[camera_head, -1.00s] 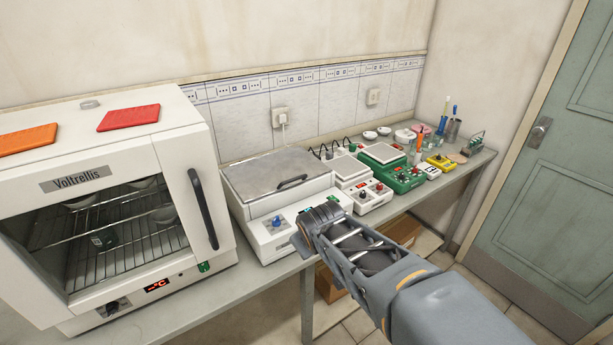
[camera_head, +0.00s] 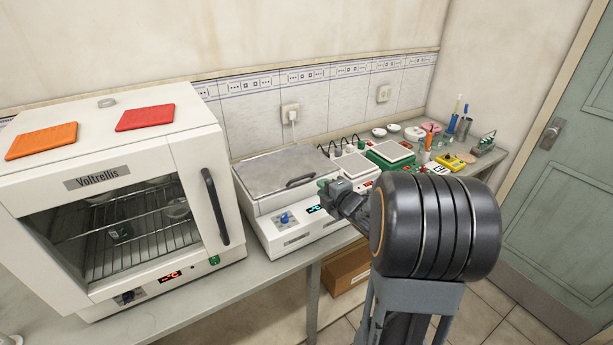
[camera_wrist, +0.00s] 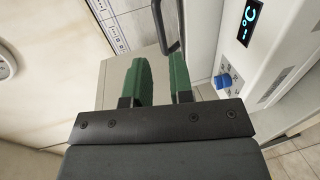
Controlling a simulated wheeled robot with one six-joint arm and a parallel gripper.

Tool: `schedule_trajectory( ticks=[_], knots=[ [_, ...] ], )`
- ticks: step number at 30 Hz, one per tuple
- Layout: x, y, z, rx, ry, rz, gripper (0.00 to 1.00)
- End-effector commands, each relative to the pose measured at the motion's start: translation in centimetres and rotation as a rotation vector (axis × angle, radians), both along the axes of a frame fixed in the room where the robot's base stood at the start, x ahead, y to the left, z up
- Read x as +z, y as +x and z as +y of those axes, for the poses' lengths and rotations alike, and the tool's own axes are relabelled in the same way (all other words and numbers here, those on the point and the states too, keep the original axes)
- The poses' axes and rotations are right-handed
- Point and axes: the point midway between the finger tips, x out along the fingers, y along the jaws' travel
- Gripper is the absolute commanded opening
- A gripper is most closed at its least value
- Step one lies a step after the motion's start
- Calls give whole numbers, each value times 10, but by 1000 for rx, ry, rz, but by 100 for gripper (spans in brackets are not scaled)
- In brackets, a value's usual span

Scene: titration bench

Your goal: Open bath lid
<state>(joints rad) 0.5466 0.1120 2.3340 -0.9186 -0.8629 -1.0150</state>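The bath (camera_head: 300,230) is a white box on the bench with a blue knob and a lit display. Its grey metal lid (camera_head: 275,168) is down. The dark lid handle (camera_head: 300,181) is at the lid's front edge. My gripper (camera_head: 326,188) is just right of the handle in the head view, partly hidden by my own wrist. In the wrist view my gripper (camera_wrist: 160,75) shows two green fingers apart with nothing between them. The handle (camera_wrist: 158,30) lies beyond the fingertips there, and I see no contact. The bath front (camera_wrist: 232,70) is on the right.
A white oven (camera_head: 110,195) with a dark door handle stands close left of the bath. Hotplates and green instruments (camera_head: 390,153) stand to the right. A tiled wall (camera_head: 250,115) is behind. A cardboard box (camera_head: 347,268) is below the bench.

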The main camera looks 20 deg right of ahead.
Motion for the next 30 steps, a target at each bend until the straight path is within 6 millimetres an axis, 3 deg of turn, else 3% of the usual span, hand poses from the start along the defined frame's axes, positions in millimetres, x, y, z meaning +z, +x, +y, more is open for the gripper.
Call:
schedule_trajectory(
  ticks=[6, 15, 21, 30],
  knots=[
    [-8, 43, 6, 1, 3, 2, 21],
    [-17, 85, 11, 0, 2, 1, 21],
    [-20, 98, 12, -2, 2, 2, 21],
    [-21, 101, 12, -2, 2, 0, 21]
  ],
)
